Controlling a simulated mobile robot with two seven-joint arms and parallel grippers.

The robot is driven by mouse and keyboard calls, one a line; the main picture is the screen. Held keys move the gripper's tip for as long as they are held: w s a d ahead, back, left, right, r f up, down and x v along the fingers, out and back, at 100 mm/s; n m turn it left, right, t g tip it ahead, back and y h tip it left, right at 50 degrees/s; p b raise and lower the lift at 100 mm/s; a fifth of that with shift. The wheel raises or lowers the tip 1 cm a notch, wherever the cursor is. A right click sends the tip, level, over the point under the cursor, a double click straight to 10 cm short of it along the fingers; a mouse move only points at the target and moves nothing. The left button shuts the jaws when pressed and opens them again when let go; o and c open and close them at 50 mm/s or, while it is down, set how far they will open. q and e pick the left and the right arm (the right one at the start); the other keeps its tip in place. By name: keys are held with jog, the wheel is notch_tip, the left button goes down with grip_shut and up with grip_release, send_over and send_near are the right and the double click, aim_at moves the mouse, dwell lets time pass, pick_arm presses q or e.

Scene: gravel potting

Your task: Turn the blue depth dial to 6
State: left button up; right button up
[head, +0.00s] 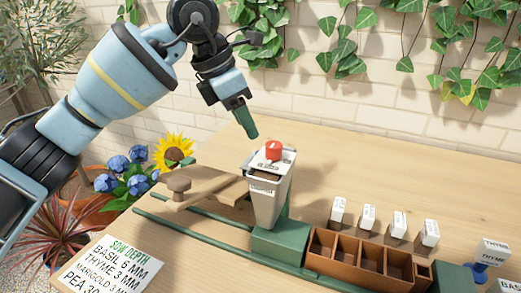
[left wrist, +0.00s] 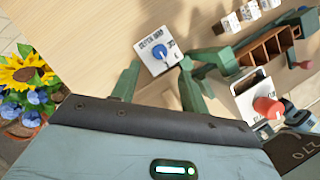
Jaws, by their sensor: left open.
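The blue depth dial (left wrist: 160,52) sits on a white plate (left wrist: 147,45) with dark lettering in the left wrist view. Its pointer reading is too small to tell. I cannot make out the dial in the head view. My left gripper (left wrist: 158,76) is open and empty, with its green fingers on either side of the dial's near edge in the picture; I cannot tell the height gap. In the head view the left gripper (head: 243,120) hangs above and behind the white hopper, pointing down. My right gripper is not in view.
The white hopper (head: 267,205) with a red knob (head: 273,151) stands on a green base. A brown compartment tray (head: 345,262), several small labelled packets (head: 369,217) and a sow depth sheet (head: 112,262) are on the table. Green rails and a wooden handle (head: 180,187) lie left.

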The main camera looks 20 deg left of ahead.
pick_arm(q)
jog(key=b+x, duration=0.1)
jog(key=x, duration=0.7)
jog(key=shift+s, duration=0.1)
jog(key=shift+c, duration=0.4)
